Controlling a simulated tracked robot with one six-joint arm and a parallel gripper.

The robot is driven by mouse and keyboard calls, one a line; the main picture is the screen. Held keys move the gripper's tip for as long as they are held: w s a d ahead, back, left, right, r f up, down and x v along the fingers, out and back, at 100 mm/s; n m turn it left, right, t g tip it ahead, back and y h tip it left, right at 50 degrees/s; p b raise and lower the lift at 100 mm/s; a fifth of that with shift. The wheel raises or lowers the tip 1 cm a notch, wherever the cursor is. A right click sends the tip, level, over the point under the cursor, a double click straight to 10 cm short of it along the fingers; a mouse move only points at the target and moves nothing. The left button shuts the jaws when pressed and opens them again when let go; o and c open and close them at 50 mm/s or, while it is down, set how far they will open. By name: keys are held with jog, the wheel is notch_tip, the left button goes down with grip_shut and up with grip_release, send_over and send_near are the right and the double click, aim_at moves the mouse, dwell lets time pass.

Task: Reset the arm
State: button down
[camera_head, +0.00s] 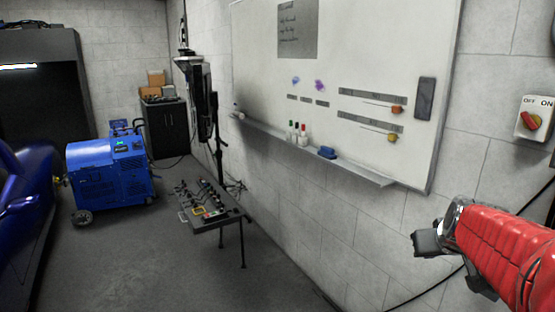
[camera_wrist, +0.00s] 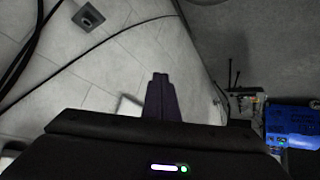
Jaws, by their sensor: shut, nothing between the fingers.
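My gripper (camera_head: 427,243) is at the right of the head view, at the end of my red arm, in front of the block wall below the whiteboard. In the wrist view its dark fingers (camera_wrist: 160,80) are together and point away from the camera. The gripper is shut, with nothing held. It appears to be in free space and apart from the things around it.
A whiteboard (camera_head: 375,70) with a marker ledge hangs on the wall. A red OFF/ON switch (camera_head: 531,120) is at right. A small tool table (camera_head: 222,217), a blue machine (camera_head: 110,172), a black cabinet (camera_head: 164,130) and a blue car (camera_head: 25,210) stand left. Cables run along the wall.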

jog(key=s+a+f+n+g+y, duration=0.1)
jog(key=s+a+f, duration=0.1)
jog(key=s+a, duration=0.8)
jog(key=s+a+f+g+y, duration=0.1)
jog(key=s+a+f+y, duration=0.1)
jog(key=s+a, duration=0.8)
jog(key=a, duration=0.4)
jog(key=shift+a+f+n, duration=0.2)
jog(key=shift+n, duration=0.2)
